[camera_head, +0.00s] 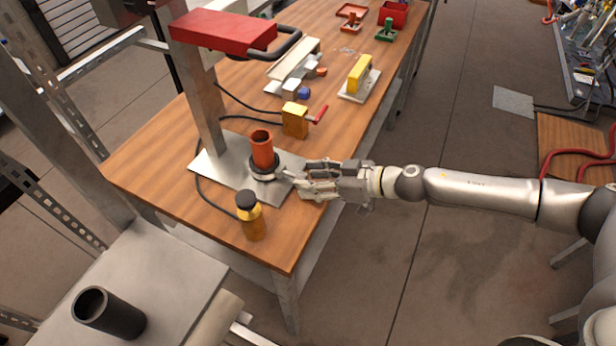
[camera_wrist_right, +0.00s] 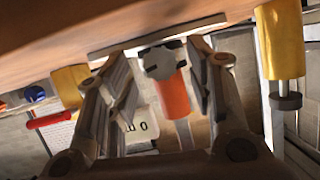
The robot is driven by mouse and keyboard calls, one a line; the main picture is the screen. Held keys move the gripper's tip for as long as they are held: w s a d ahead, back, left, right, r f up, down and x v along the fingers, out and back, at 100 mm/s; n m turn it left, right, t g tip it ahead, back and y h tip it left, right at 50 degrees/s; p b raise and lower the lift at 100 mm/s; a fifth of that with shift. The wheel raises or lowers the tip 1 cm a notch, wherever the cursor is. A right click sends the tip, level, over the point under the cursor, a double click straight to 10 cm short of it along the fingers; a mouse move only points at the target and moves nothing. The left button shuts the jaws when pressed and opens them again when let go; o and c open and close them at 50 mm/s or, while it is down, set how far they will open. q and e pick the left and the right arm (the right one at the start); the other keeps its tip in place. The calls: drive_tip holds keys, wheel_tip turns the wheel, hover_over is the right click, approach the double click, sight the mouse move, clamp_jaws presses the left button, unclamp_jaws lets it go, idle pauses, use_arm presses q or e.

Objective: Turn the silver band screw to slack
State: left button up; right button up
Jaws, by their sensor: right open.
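An orange-red tube (camera_head: 262,150) stands upright in a dark ring base on a metal plate (camera_head: 228,178). Small silver metal at the tube's foot (camera_head: 284,177) is the likely band screw; the fingers partly cover it. My right gripper (camera_head: 296,181) reaches in from the right, beside the tube's foot. In the right wrist view, which is upside down, my right gripper (camera_wrist_right: 160,65) is open, its fingers on either side of the grey band piece (camera_wrist_right: 158,62) and the orange tube (camera_wrist_right: 174,98). I cannot tell if they touch. My left gripper is not in view.
A yellow block with a red lever (camera_head: 295,120) is behind the tube. A red-topped stand (camera_head: 222,32) rises over the plate. A black cable runs around the plate.

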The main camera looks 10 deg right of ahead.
drive_tip(key=shift+w+a+f, duration=0.25)
drive_tip(key=shift+w+a, duration=0.05)
drive_tip(key=shift+a, duration=0.25)
drive_tip(key=shift+c, duration=0.3)
drive_tip(key=c, duration=1)
drive_tip(key=p, duration=0.1)
drive_tip(key=n+p, duration=0.1)
drive_tip(key=p, duration=0.1)
drive_tip(key=shift+s+a+r+t+h, duration=0.1)
drive_tip(key=shift+s+r+t+h, duration=0.05)
drive_tip(key=shift+r+t+h, duration=0.2)
drive_tip(key=shift+f+n+t+p, duration=0.3)
drive_tip(key=shift+n+t+p, duration=0.25)
drive_tip(key=shift+n+p, duration=0.4)
drive_tip(key=o, duration=1.1)
drive_tip(key=shift+c, duration=0.2)
